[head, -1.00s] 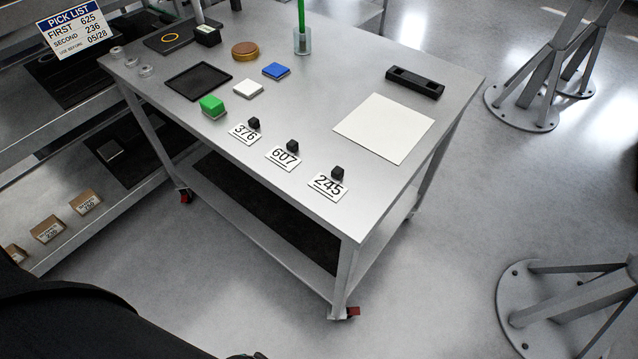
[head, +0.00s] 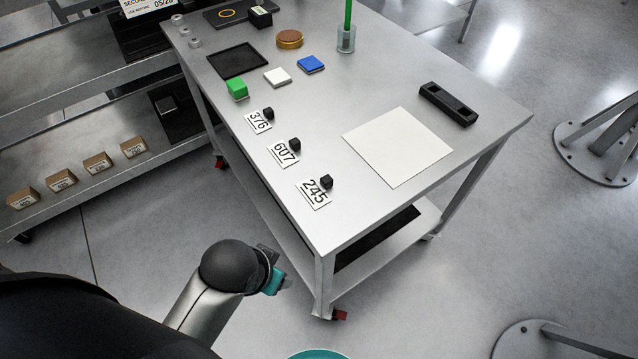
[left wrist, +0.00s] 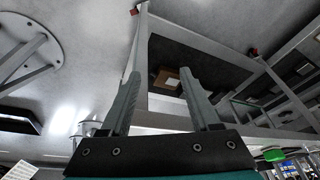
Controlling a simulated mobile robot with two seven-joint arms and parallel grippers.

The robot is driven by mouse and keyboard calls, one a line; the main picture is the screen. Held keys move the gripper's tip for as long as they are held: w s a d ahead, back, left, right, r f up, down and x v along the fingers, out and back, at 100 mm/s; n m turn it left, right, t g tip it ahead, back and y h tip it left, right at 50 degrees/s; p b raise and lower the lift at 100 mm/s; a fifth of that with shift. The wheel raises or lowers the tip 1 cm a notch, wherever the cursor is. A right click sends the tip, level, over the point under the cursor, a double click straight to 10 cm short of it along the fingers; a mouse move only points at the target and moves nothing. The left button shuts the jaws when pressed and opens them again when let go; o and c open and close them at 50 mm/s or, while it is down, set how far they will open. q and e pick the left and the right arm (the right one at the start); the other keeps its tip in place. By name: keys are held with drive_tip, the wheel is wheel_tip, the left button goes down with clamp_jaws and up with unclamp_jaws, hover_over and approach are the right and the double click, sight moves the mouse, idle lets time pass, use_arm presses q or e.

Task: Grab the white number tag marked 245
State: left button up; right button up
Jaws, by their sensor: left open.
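The white tag marked 245 (head: 314,194) lies on the grey table near its front edge, closest to the near corner. My right gripper is not in view.
Tags marked 607 (head: 284,154) and 376 (head: 258,122), each with a black cube, lie farther along the front edge. A white sheet (head: 397,147) lies right of the tags. A shelf (head: 90,185) with several small boxes stands at the left.

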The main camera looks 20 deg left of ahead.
use_arm(q)
drive_tip(key=w+d+r+m+t, duration=0.2)
drive_tip(key=w+r+m+t, duration=0.4)
drive_tip(key=w+r+t, duration=1.15)
drive_tip(key=w+d+r+m+g+h, duration=0.1)
drive_tip(key=w+d+r+m+h, duration=0.15)
drive_tip(key=r, duration=0.45)
drive_tip(key=w+d+r+m+h, duration=0.2)
drive_tip(key=d+r+m+h, duration=0.15)
drive_tip(key=r, duration=0.35)
drive_tip(key=s+d+r+m+g+h, duration=0.35)
drive_tip(key=d+m+h, duration=0.2)
drive_tip(key=m, duration=0.25)
drive_tip(key=s+d+r+m+g+h, duration=0.2)
drive_tip(key=d+m+g+h, duration=0.3)
drive_tip(key=m, duration=0.4)
drive_tip(key=m+g+y, duration=0.8)
drive_tip(key=m+y, duration=0.5)
drive_tip(key=y, duration=0.1)
approach(326, 178)
drive_tip(key=x, duration=0.3)
drive_tip(key=shift+f, duration=0.1)
drive_tip(key=shift+b+x, duration=0.35)
drive_tip(key=shift+x, duration=2.6)
drive_tip(key=shift+d, duration=0.1)
